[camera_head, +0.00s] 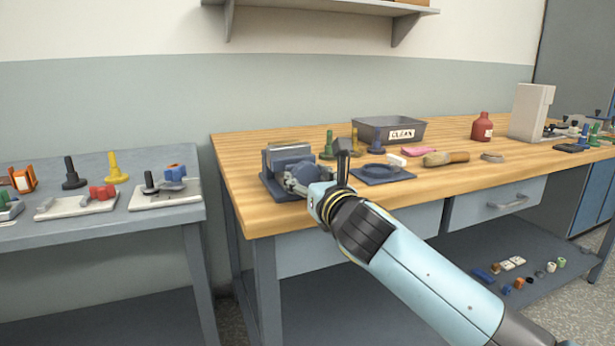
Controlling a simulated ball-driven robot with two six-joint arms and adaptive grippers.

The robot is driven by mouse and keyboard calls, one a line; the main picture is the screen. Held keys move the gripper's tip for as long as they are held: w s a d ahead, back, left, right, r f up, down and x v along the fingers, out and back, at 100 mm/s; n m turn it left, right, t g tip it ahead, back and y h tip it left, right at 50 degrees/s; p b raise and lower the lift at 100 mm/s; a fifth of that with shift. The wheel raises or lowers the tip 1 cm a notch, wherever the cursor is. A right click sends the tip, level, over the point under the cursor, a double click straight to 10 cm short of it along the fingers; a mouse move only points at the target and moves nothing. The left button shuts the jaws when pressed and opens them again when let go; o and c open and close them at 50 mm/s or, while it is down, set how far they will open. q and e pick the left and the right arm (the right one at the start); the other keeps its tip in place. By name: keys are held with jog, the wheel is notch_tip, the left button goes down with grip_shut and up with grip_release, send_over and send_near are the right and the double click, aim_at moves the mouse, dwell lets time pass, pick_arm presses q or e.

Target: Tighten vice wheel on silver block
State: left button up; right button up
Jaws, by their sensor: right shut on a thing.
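The vice (268,172) stands at the left end of the wooden bench, dark blue-grey with a flat base. A silver block (291,152) shows between its jaws at the top. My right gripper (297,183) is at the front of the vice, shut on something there. The vice wheel is hidden behind the gripper and my right wrist, so I cannot see its outline. My left gripper is not in view.
A grey side table (85,229) with coloured parts stands left, across a gap.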

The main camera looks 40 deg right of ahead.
jog(key=m+p, duration=0.1)
jog(key=m, duration=0.4)
jog(key=shift+m, duration=0.3)
dwell(0.4)
jog(key=o, duration=1.2)
jog(key=v, duration=1.2)
jog(key=shift+a, duration=0.1)
